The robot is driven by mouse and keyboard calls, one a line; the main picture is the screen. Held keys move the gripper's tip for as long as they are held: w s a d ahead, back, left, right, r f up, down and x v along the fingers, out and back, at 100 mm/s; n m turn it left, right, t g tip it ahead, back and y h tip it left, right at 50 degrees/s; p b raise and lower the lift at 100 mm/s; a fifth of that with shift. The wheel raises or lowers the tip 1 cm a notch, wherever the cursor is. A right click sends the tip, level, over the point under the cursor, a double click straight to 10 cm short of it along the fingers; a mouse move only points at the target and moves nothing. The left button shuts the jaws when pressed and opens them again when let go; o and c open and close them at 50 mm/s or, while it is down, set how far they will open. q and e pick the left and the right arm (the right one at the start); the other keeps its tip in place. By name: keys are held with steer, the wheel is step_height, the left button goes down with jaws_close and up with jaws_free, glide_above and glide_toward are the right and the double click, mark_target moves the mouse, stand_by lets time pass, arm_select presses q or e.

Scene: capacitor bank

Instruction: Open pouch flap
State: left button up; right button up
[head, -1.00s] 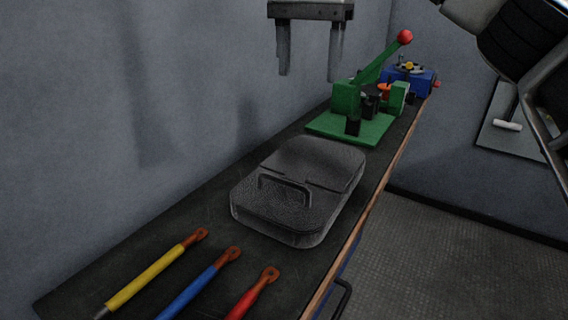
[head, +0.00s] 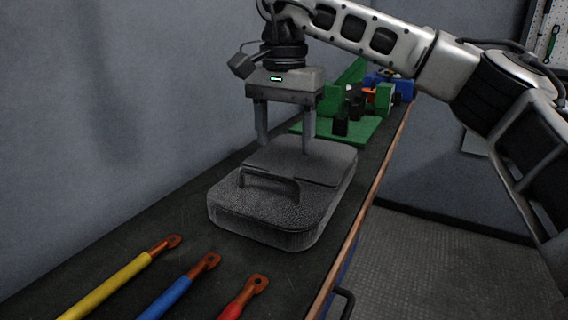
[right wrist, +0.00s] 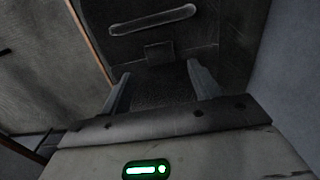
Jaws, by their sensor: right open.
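The pouch (head: 265,222) is a dark grey, rounded case lying flat on the bench. A raised handle-like strap (head: 268,182) crosses its near half. Its flap (head: 318,166) looks closed, with an edge line across the top. In the right wrist view the pouch (right wrist: 170,48) is at the top with the strap (right wrist: 152,19). My right gripper (head: 286,141) points down over the far half of the pouch, beyond the strap. Its fingers are spread and empty; whether the tips touch the pouch is unclear. My left gripper is not in view.
A green lever press (head: 350,128) and a blue device (head: 403,88) stand behind the pouch. Yellow (head: 110,287), blue (head: 178,290) and red (head: 243,298) cables with copper lugs lie in front. A wall runs along the left; the bench's wooden edge (head: 362,212) is on the right.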

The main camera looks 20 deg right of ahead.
mark_target(284, 170)
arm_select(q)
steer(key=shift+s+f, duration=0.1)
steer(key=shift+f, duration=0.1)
arm_select(e)
steer(key=shift+f, duration=2.2)
steer(key=shift+c, duration=0.3)
